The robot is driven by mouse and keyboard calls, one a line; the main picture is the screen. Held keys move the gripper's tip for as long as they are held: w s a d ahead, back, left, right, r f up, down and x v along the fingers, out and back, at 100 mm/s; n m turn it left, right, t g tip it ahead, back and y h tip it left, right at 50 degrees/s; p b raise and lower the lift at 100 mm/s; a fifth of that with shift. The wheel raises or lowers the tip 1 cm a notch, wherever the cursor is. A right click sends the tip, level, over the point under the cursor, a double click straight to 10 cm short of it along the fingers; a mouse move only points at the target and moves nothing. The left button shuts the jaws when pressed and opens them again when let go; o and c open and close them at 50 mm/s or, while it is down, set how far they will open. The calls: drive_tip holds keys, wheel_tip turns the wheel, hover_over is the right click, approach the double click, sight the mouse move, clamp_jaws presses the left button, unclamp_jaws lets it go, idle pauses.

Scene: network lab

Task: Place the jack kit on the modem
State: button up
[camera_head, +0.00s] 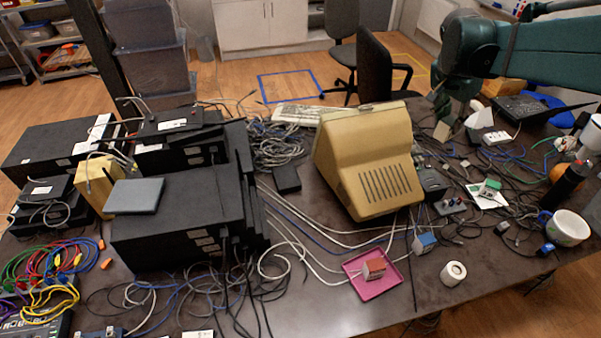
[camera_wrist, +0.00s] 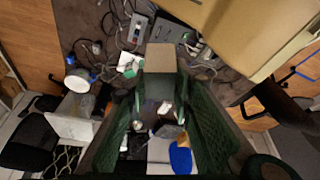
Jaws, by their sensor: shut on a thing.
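My gripper (camera_head: 458,122) is above the right part of the table, right of the beige monitor. In the wrist view, its dark green fingers (camera_wrist: 160,95) are shut on a small box with a tan face (camera_wrist: 160,58) and grey sides, taken as the jack kit. It is held clear of the table; the fingers hide part of it. Which device is the modem is not certain. A flat black device with a white label (camera_head: 178,125) lies on the left black stack. A flat grey box (camera_head: 135,195) lies on the nearer black case.
The beige monitor (camera_head: 365,160) stands between my gripper and the black cases (camera_head: 185,225). Loose cables cover much of the table. A pink tray (camera_head: 378,285) holds a small red-and-white block. A white roll (camera_head: 453,273) and a mug (camera_head: 566,228) stand at the right.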

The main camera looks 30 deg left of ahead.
drive_tip(key=s+a+n+y+p, duration=0.1)
drive_tip(key=s+a+n+p, duration=0.15)
drive_tip(key=a, duration=2.25)
drive_tip(key=n+y+p, duration=0.1)
drive_tip(key=n+p, duration=0.1)
drive_tip(key=n, duration=0.1)
hover_over(286, 175)
wheel_tip(286, 175, down, 12)
drive_tip(key=shift+f+t, duration=0.3)
drive_tip(key=shift+f, duration=0.15)
wheel_tip(286, 175, down, 14)
drive_tip(key=b, duration=0.1)
drive_tip(key=shift+r, duration=0.25)
drive_tip(key=shift+f, duration=0.1)
drive_tip(key=shift+f+b, duration=0.35)
drive_tip(key=shift+f, duration=1.8)
drive_tip(key=shift+f, duration=0.15)
